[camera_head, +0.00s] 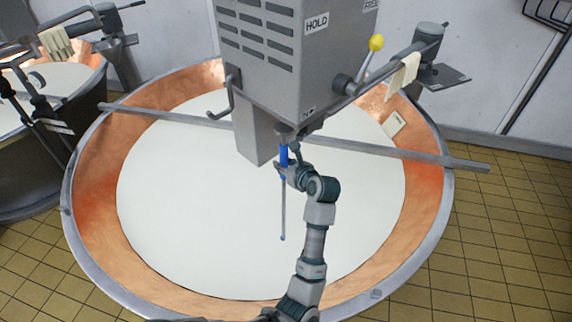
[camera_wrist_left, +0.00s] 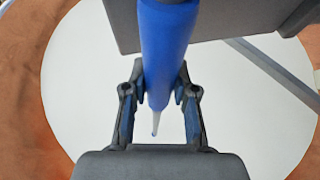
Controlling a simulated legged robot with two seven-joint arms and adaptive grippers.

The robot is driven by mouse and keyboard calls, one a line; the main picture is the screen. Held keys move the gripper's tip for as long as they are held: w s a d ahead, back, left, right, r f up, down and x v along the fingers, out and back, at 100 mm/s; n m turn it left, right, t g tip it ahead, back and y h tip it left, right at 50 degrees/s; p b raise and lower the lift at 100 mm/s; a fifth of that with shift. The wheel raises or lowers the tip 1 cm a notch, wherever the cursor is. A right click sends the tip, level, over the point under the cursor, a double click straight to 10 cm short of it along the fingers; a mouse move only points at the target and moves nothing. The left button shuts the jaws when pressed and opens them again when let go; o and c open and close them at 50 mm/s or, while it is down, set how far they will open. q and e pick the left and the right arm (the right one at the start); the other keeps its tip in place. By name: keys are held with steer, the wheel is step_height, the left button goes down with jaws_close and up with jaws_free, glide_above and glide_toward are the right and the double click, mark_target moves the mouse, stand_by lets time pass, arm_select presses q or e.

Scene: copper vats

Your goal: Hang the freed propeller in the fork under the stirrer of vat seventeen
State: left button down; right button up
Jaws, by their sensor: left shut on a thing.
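The propeller (camera_head: 283,210) is a thin upright rod with a blue upper sleeve and a small bluish tip, over the white vat liquid. My left gripper (camera_head: 285,172) is shut around the blue sleeve. In the left wrist view the blue sleeve (camera_wrist_left: 165,50) runs between my fingers (camera_wrist_left: 160,105), and the thin tip shows past them. A dark grey fitting (camera_head: 284,133), apparently the fork, sits under the grey stirrer box (camera_head: 265,60). The sleeve's top is right below it; I cannot tell whether they touch. My right gripper is not in view.
The copper vat (camera_head: 92,190) has a metal bar (camera_head: 400,152) across it. A grey post (camera_head: 252,140) and a hook (camera_head: 226,108) hang beside the fitting. A yellow-knobbed lever (camera_head: 372,50) and a cloth (camera_head: 402,75) are at the right. Another vat stands at the left.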

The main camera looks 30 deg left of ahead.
arm_select(q)
steer(key=shift+a, duration=0.1)
steer(key=shift+w+r, duration=0.1)
stand_by(0.5)
steer(key=shift+w+d, duration=0.2)
steer(key=shift+w, duration=0.1)
steer(key=shift+w+d+b, duration=0.15)
steer(key=shift+w+b, duration=0.15)
steer(key=shift+w, duration=0.5)
steer(key=shift+w+d+b, duration=0.3)
steer(key=shift+w+b, duration=0.05)
steer(key=shift+w, duration=0.5)
steer(key=shift+w+d, duration=0.1)
steer(key=shift+w, duration=0.2)
stand_by(0.6)
